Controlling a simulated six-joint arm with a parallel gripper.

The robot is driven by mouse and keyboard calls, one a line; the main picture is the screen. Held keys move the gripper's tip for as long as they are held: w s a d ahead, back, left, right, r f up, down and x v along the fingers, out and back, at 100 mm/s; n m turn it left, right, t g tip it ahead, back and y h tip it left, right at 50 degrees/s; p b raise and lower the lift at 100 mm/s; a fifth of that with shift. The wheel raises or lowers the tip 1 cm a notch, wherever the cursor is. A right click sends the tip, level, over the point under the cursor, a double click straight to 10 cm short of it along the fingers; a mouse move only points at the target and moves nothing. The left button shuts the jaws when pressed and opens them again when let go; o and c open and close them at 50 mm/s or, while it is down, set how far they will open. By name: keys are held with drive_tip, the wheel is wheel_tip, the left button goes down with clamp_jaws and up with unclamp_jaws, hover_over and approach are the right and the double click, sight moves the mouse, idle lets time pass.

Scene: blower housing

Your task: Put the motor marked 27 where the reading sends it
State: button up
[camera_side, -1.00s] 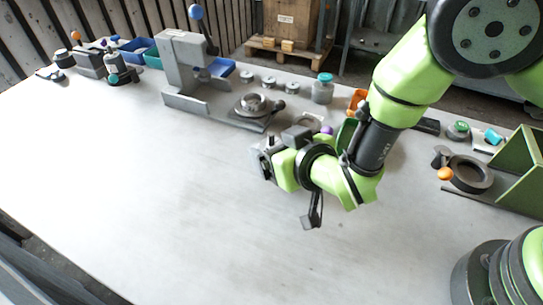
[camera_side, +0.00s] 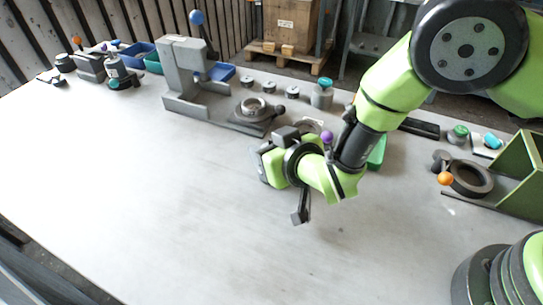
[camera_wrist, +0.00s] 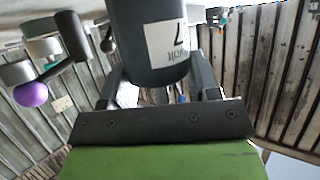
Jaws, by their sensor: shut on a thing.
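A dark grey cylindrical motor (camera_wrist: 147,22) fills the top middle of the wrist view. It has a white label (camera_wrist: 168,42) on which part of a word and a 7 show; the rest of the marking is turned out of sight. My gripper (camera_wrist: 158,82) is shut on the motor, with one finger on each side. In the side view my gripper (camera_side: 262,166) is over the middle of the bench and faces left. I cannot make out the motor there. A grey press-like stand (camera_side: 183,75) with a blue ball lever and a round fixture (camera_side: 254,108) stands behind it.
Blue bins (camera_side: 137,54) and a small dark device (camera_side: 120,75) stand at the back left. A green bin (camera_side: 377,152) is behind my arm. A ring fixture (camera_side: 470,177) with an orange ball and a green angled board (camera_side: 520,165) stand at right. The front bench (camera_side: 150,190) is clear.

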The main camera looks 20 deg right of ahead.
wheel_tip(320, 180, up, 10)
drive_tip(key=shift+w+r, duration=0.1)
drive_tip(key=w+d+r, duration=0.1)
drive_tip(key=w+d, duration=0.4)
drive_tip(key=d, duration=0.4)
drive_tip(key=w+d, duration=0.5)
drive_tip(key=d, duration=0.3)
drive_tip(key=s+d, duration=0.1)
drive_tip(key=d, duration=1.1)
drive_tip(key=shift+s+d+f, duration=0.1)
drive_tip(key=shift+d+f, duration=0.05)
drive_tip(key=shift+f, duration=1.6)
drive_tip(key=shift+d+f, duration=0.2)
drive_tip(key=shift+f, duration=1.55)
drive_tip(key=shift+s+d+f, duration=0.1)
drive_tip(key=shift+d+f, duration=0.05)
drive_tip(key=shift+f, duration=1.6)
drive_tip(key=shift+f, duration=0.15)
drive_tip(key=o, duration=1.4)
drive_tip(key=shift+c, duration=0.2)
